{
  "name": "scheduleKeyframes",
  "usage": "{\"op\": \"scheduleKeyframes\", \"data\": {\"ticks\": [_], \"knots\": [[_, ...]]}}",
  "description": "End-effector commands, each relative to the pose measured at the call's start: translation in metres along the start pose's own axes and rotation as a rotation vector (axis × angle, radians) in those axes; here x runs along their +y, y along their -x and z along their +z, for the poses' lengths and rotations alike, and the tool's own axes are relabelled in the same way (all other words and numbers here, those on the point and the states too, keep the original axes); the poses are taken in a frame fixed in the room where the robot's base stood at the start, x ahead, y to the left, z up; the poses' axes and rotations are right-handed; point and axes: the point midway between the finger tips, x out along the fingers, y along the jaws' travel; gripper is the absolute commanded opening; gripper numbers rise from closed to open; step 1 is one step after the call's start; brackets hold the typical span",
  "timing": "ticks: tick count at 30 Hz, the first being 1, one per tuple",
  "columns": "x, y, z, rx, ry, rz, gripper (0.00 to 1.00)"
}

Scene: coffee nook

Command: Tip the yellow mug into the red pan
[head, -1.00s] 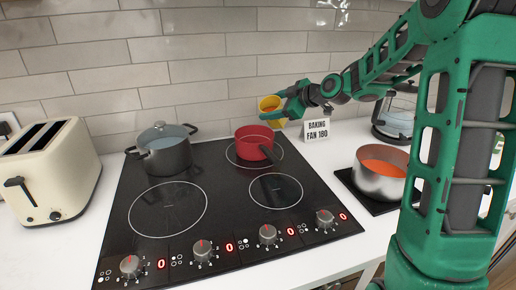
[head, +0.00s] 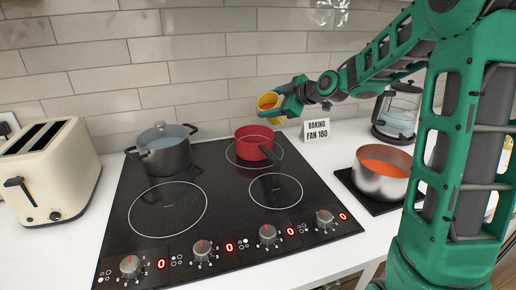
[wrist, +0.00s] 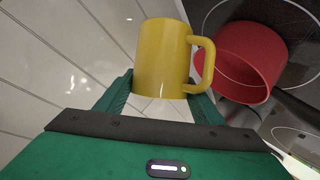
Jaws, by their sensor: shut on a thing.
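The yellow mug (head: 271,111) is held in the air above and slightly right of the red pan in the head view. It is tilted, and orange-brown shows inside its mouth. My gripper (head: 284,108) is shut on the mug; in the wrist view the green fingers (wrist: 159,92) sit on either side of the mug (wrist: 161,62). The red pan (head: 254,147) stands on the back right ring of the hob. The pan's contents cannot be made out.
A grey lidded pot (head: 166,156) stands on the hob's back left. A sign (head: 316,131), a glass kettle (head: 396,115) and a steel pot with orange contents (head: 381,183) are to the right. A cream toaster (head: 50,175) is at the left. The tiled wall is close behind.

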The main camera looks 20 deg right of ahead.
Motion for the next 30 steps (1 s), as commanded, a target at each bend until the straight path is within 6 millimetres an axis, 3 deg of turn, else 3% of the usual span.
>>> {"op": "scheduleKeyframes", "data": {"ticks": [30], "knots": [[-0.016, 0.005, -0.011, 0.001, 0.002, 0.001, 0.23]]}}
